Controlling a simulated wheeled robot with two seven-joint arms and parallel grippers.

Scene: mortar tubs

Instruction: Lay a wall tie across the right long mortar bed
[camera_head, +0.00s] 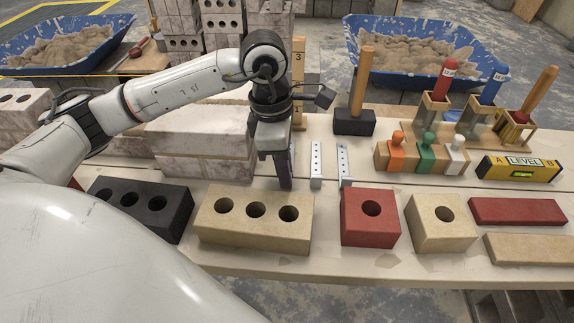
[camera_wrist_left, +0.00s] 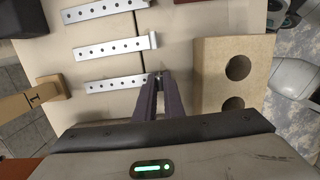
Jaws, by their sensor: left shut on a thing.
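My left gripper (camera_head: 285,184) points down at the bench, and its fingers also show in the left wrist view (camera_wrist_left: 155,82). It is shut on the end of a grey perforated metal wall tie (camera_wrist_left: 112,84), which the gripper hides in the head view. I cannot tell whether this tie still touches the bench. Two more wall ties lie alongside: a middle one (camera_head: 317,164), also in the wrist view (camera_wrist_left: 108,46), and a far one (camera_head: 344,164), also there (camera_wrist_left: 100,11). I cannot make out a right long mortar bed. My right gripper is not in view.
A tan three-hole brick (camera_head: 254,232) lies just in front of the gripper, with a black brick (camera_head: 150,196) and red brick (camera_head: 371,234) beside it. Pale blocks (camera_head: 200,142) stand left. A mallet (camera_head: 354,123) and numbered rod (camera_head: 299,75) stand behind. Blue mortar tubs (camera_head: 360,72) are further back.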

